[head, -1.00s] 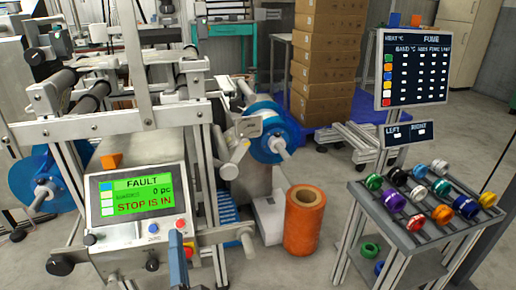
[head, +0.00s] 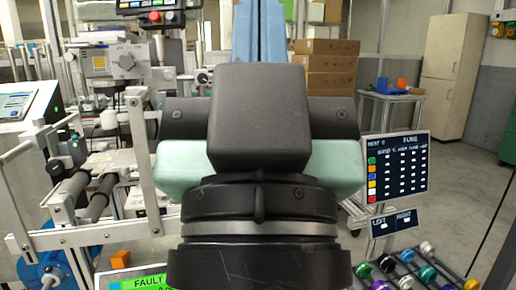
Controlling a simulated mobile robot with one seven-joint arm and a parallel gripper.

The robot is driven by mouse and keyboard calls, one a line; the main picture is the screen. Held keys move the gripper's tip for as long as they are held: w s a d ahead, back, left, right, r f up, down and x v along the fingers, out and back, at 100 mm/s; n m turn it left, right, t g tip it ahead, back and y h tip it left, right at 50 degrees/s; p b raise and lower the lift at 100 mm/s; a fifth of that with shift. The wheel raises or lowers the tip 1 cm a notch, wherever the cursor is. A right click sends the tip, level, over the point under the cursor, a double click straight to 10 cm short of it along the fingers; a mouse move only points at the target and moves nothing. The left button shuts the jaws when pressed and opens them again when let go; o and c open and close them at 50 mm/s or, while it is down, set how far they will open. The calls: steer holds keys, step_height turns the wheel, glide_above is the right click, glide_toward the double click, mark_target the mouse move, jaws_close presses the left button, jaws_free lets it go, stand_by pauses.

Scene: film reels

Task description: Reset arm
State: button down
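My gripper (head: 260,35) fills the middle of the head view, very close to the camera and pointing up and away. Its two blue fingers stand side by side at the top edge with only a thin line between them, and I see nothing held. A dark housing in front hides the finger bases. My black wrist is below, with pale green parts of the gripper body on either side.
The machine (head: 92,205) with rollers stands at left, its fault display (head: 143,283) cut off at the bottom. A settings board (head: 396,166) stands at right above a rack of coloured reels (head: 428,275). Stacked cartons (head: 330,72) and a cabinet (head: 448,75) are behind.

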step_height(320, 180, up, 31)
steer(key=p, duration=2.8)
steer(key=shift+p, duration=0.3)
steer(key=shift+w+a+f, duration=0.1)
